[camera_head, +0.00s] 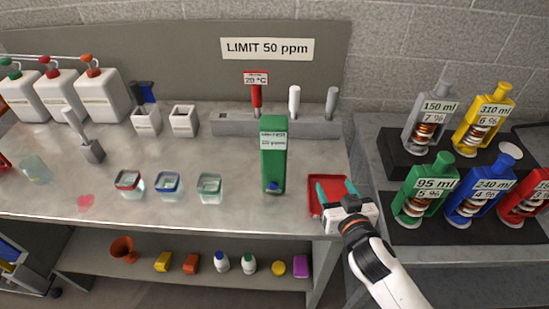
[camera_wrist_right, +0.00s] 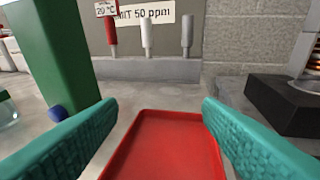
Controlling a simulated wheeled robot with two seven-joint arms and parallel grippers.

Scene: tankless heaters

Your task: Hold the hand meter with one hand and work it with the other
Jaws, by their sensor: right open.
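No object is clearly marked as the hand meter. A pale, grey-handled device (camera_head: 72,121) stands tilted in a grey block (camera_head: 92,151) at the left of the bench. Red (camera_head: 256,97), white (camera_head: 294,99) and grey (camera_head: 331,101) upright sticks stand in a grey rack (camera_head: 232,124) at the back; I cannot tell whether one is the meter. My right gripper (camera_head: 337,188) is open and empty over a red tray (camera_head: 315,208). In the right wrist view, its teal fingers (camera_wrist_right: 160,110) are spread on either side of the tray (camera_wrist_right: 165,150). My left gripper is not in view.
A tall green dispenser (camera_head: 273,155) stands just left of my right gripper. Glass cups (camera_head: 168,186) stand left of it, small white boxes (camera_head: 146,121) behind. Coloured heater units (camera_head: 470,195) stand on the right bench. A "LIMIT 50 ppm" sign (camera_head: 267,48) hangs behind.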

